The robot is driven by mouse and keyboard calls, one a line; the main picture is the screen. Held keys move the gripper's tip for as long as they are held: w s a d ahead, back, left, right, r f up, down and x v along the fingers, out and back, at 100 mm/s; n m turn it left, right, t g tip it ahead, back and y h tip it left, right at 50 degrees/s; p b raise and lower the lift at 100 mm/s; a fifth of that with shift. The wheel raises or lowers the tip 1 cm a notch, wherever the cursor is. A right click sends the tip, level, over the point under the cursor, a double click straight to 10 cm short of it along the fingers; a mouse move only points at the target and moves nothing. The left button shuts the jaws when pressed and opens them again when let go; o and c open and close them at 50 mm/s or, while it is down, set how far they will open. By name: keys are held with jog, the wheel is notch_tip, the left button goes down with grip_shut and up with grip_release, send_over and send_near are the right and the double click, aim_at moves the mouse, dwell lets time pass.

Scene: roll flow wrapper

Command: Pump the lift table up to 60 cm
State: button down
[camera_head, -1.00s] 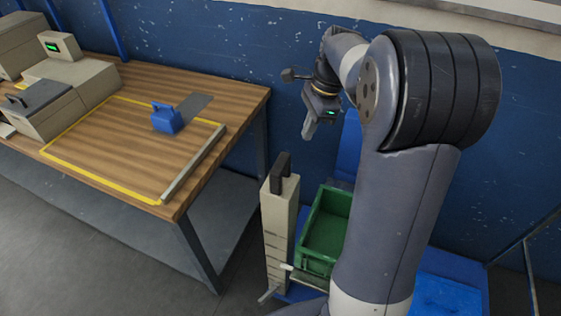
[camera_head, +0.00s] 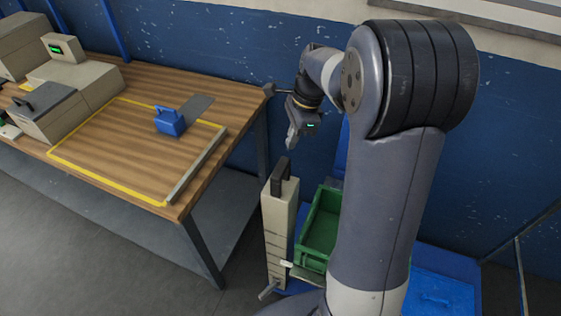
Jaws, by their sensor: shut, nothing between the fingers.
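A beige upright column (camera_head: 279,232) with dark marks down its front stands right of the workbench. A black handle (camera_head: 280,175) is on its top. A small white pointer (camera_head: 287,264) shows at its side, and a grey lever (camera_head: 269,290) sticks out near its foot. A blue surface (camera_head: 440,292), seemingly part of the lift table, shows low at the right; my arm hides much of it. My gripper (camera_head: 291,140) is shut and empty, pointing down above and slightly right of the black handle, apart from it. The height reading is too small to tell.
A green crate (camera_head: 319,230) stands right of the column, partly behind my arm. The wooden workbench (camera_head: 110,140) at the left bears a blue handled block (camera_head: 170,122), a metal bar (camera_head: 196,163) and beige machines (camera_head: 75,85). A blue wall closes the back. Grey floor is free in front.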

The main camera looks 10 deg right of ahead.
aim_at(282, 167)
jog(key=shift+f, duration=0.1)
jog(key=b+x, duration=0.6)
jog(key=shift+a+f+b, duration=0.1)
jog(key=shift+f+b, duration=0.25)
jog(key=shift+f, duration=0.05)
dwell(0.4)
